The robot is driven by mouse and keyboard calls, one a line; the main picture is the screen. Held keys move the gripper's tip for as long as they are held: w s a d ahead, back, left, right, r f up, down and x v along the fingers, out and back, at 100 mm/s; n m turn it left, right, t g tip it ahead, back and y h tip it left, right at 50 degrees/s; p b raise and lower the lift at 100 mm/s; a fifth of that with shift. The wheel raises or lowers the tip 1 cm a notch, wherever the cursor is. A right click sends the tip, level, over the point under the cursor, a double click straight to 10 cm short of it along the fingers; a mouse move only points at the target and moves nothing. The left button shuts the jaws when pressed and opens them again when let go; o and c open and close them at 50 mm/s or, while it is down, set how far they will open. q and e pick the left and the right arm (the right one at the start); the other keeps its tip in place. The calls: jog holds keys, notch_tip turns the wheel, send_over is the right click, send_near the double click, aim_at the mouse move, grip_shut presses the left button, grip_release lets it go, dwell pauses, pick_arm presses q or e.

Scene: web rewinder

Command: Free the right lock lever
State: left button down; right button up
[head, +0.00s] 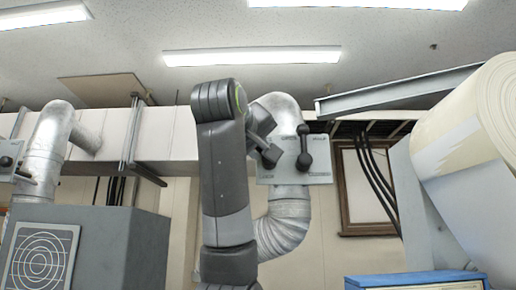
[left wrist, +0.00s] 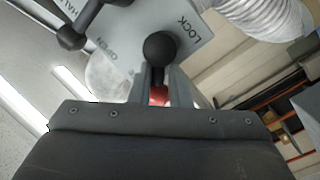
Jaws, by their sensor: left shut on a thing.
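A light grey lever plate (head: 317,170) is mounted on a silver duct pipe. The dark lock lever's round knob (head: 271,155) is at its left side, beside my left gripper (head: 264,145). In the left wrist view the knob (left wrist: 160,46) sits at the fingertips (left wrist: 158,73), near the word LOCK on the plate (left wrist: 125,35). The left gripper is shut on this lever. Part of the lever is hidden by the fingers and knob. A second dark lever (head: 304,148) stands about upright on the plate; its ball end (left wrist: 70,38) shows too. My right gripper is not in view.
A large cream roll (head: 470,125) and a grey beam (head: 400,88) are at the right. A grey cabinet (head: 140,245) stands at the left, with another lever plate (head: 8,155) at the far left. Black cables (head: 375,175) hang right of the plate.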

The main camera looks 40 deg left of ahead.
pick_arm(q)
jog(key=m, duration=0.2)
jog(key=shift+w+d+r+m+g, duration=0.15)
jog(key=shift+d+r+m+g, duration=0.05)
jog(key=shift+d+m+g, duration=0.1)
jog(key=c, duration=1.6)
grip_release()
jog(key=shift+o, duration=0.7)
jog(key=shift+w+d, duration=0.1)
jog(key=shift+w, duration=0.05)
jog(key=b+v, duration=0.9)
jog(key=v, duration=0.8)
jog(key=shift+s+r, duration=0.2)
jog(key=shift+s, duration=0.05)
